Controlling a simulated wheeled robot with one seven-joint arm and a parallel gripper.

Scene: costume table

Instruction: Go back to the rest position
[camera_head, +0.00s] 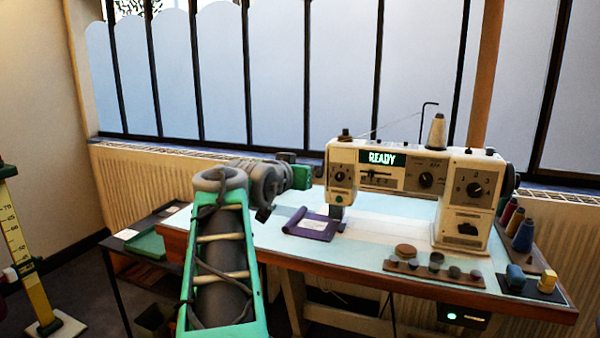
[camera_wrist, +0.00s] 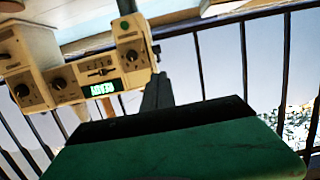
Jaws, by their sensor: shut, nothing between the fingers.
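My gripper (camera_head: 314,172) shows small in the head view, at the end of my raised green and grey arm. It is shut and empty, just left of the sewing machine (camera_head: 370,150) and above the table. From this angle I cannot tell the exact gap between gripper and machine. In the wrist view the picture is tilted. A large green part of my own gripper fills the bottom, and the sewing machine (camera_wrist: 85,75) shows upper left with a lit display.
The table (camera_head: 270,235) holds a purple folded cloth (camera_head: 312,224), several small weights (camera_head: 436,262) and thread spools (camera_head: 522,235). A side stand with a green tray (camera_head: 148,244) is at left. A yellow measuring post (camera_head: 25,255) stands farther left. A window and radiator line the back.

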